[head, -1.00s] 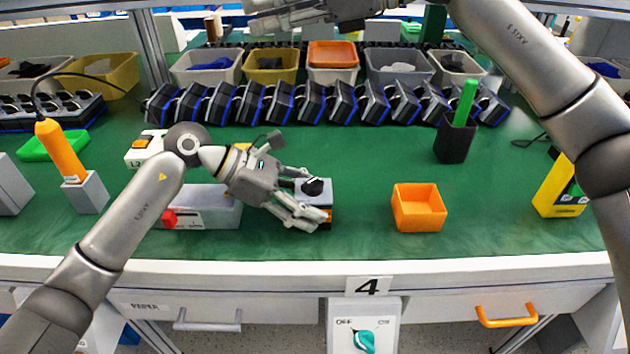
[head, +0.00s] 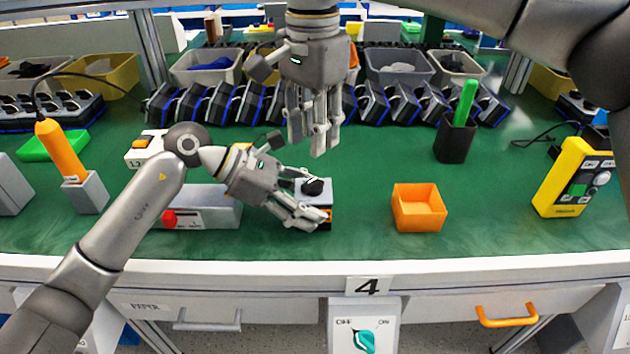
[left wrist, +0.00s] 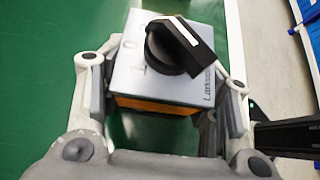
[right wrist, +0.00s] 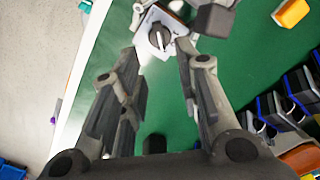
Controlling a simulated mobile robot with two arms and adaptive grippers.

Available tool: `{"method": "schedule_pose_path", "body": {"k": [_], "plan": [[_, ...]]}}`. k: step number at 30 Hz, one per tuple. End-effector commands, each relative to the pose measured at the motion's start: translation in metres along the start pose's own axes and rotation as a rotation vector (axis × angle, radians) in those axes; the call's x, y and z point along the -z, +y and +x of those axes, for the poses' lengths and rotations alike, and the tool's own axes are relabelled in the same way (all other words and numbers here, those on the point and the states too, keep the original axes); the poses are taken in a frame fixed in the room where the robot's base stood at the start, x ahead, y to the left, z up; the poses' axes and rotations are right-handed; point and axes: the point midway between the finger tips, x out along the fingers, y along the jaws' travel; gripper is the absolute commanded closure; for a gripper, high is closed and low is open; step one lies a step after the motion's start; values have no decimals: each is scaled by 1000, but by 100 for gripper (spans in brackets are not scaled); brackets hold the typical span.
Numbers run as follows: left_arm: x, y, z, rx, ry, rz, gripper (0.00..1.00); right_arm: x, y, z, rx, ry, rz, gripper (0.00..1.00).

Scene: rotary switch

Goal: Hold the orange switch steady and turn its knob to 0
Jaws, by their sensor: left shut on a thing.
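The orange switch (head: 325,212) has a grey top, an orange lower body and a black knob (head: 314,186). It sits at the front middle of the green table. My left gripper (head: 313,203) is shut on its sides, also seen in the left wrist view (left wrist: 165,88). There, the knob (left wrist: 180,45) bears a white pointer line, and "1" and "0" marks show on the grey top. My right gripper (head: 315,140) points down, open and empty, above and behind the switch. In the right wrist view the knob (right wrist: 160,40) lies beyond and between its fingertips.
A grey box with a red button (head: 205,212) is left of the switch. An orange tray (head: 418,222), a dark holder with a green stick (head: 455,140) and a yellow device (head: 565,180) are to the right. Several black units stand in a row behind.

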Motion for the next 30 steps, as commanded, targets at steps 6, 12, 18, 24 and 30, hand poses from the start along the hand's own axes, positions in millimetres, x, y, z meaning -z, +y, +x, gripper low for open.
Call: {"method": "schedule_pose_path", "body": {"k": [6, 12, 18, 24, 30], "plan": [[0, 0, 0, 0, 0, 0, 68, 0, 1, 31, -2, -2, 1, 70], [0, 0, 0, 0, 0, 0, 68, -1, 0, 59, -1, -5, 1, 70], [0, 0, 0, 0, 0, 0, 68, -1, 0, 76, -1, -4, 2, 70], [0, 0, 0, 0, 0, 0, 68, 0, 0, 81, 1, -3, 1, 70], [0, 0, 0, 0, 0, 0, 68, -1, 0, 81, 1, -3, 1, 70]]}}
